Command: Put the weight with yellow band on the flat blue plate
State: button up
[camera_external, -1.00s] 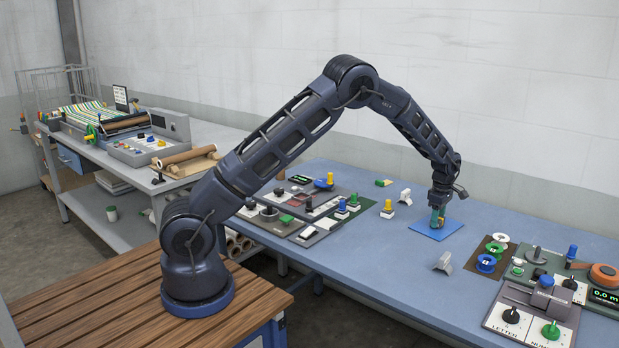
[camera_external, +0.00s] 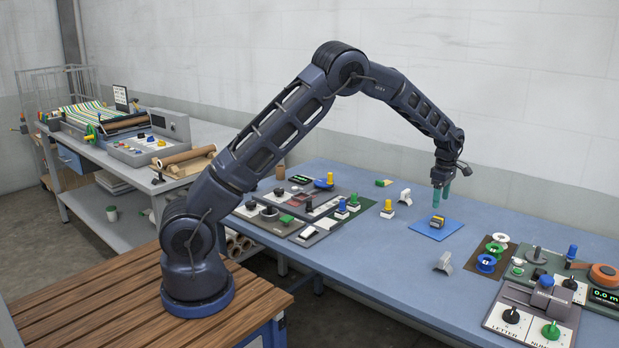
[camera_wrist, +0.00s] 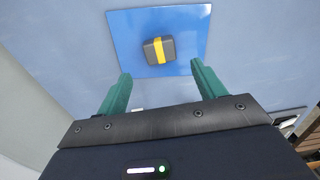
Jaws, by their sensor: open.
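The weight with yellow band (camera_external: 437,222) is a small dark grey block with a yellow stripe. It rests on the flat blue plate (camera_external: 425,231), inside its edges. In the wrist view the weight (camera_wrist: 159,50) sits on the lower middle part of the plate (camera_wrist: 126,25), a little turned. My gripper (camera_external: 440,195) is above the weight, apart from it. Its two green fingers are spread and empty in the wrist view (camera_wrist: 161,72).
A grey angled block (camera_external: 444,262) stands in front of the plate. Blue and green spools (camera_external: 487,263) lie to the right, beside a panel with knobs (camera_external: 530,318). A yellow-knobbed piece (camera_external: 387,208) and a white-grey block (camera_external: 405,196) stand to the left. The table is clear around the plate.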

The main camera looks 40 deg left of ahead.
jog(key=s+a+r+m+h, duration=0.1)
jog(key=s+a+r+m, duration=0.15)
jog(key=a+r, duration=0.45)
jog(key=s+a+r+m, duration=0.1)
jog(key=s+a+r, duration=0.35)
jog(key=r, duration=0.55)
jog(key=s+a+r+m+t, duration=0.2)
jog(key=s+a+r+m, duration=0.2)
jog(key=s+a+r, duration=0.65)
jog(key=s+a+r+m+t, duration=0.1)
jog(key=s+a+m, duration=0.3)
jog(key=s, duration=0.5)
jog(key=s+a+m, duration=0.2)
jog(key=s+a, duration=0.4)
jog(key=s, duration=0.4)
jog(key=s+a+f+m, duration=0.2)
jog(key=s, duration=0.5)
jog(key=s+a+f+m+t+y, duration=0.1)
jog(key=s+a+f+m, duration=0.1)
jog(key=s, duration=0.5)
jog(key=shift+t, duration=0.3)
jog(key=shift+s+f+m, duration=0.1)
jog(key=shift+m, duration=0.15)
